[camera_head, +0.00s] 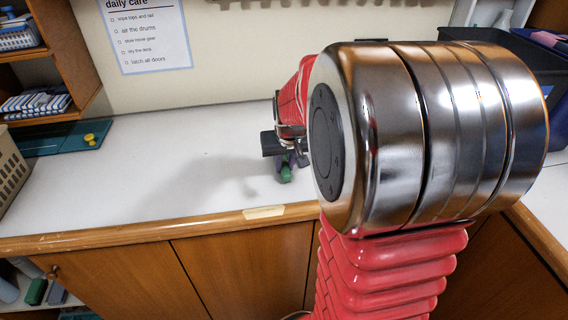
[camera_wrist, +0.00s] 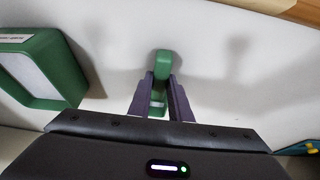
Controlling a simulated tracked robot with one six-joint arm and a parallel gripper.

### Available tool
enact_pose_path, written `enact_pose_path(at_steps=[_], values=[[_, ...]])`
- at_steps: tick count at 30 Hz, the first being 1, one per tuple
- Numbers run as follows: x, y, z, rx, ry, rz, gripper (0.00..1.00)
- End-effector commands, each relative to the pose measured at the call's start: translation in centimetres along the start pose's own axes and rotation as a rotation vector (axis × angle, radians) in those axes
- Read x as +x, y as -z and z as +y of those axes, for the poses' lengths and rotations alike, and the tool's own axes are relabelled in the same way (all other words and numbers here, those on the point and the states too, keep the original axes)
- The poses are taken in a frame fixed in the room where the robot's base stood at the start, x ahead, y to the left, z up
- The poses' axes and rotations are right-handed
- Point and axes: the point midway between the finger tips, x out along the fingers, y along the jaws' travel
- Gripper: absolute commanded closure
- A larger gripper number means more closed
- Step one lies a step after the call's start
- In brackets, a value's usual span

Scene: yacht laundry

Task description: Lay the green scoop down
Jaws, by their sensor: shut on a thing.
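My gripper (camera_wrist: 160,90) is shut on the green scoop (camera_wrist: 161,62), whose narrow green part shows between the fingers in the wrist view. In the head view a small green bit of the scoop (camera_head: 286,174) shows under the dark gripper (camera_head: 284,154), over the white counter (camera_head: 130,175). Most of the scoop is hidden, and I cannot tell whether it touches the counter. Shadows of the gripper fall on the counter.
A green-framed box (camera_wrist: 66,72) with a pale face stands left of my gripper in the wrist view. A teal tray (camera_head: 62,138) with a yellow knob lies at the counter's left, near a beige basket (camera_head: 10,168). The counter between is clear.

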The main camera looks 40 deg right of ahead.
Motion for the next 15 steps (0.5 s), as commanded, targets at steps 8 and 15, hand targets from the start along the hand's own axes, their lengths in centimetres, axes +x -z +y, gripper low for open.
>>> enact_pose_path(at_steps=[8,15], values=[[0.08,-0.03,-0.02,0.000,0.000,0.000,1.00],[0.40,-0.16,-0.03,-0.001,0.000,-0.001,1.00]])
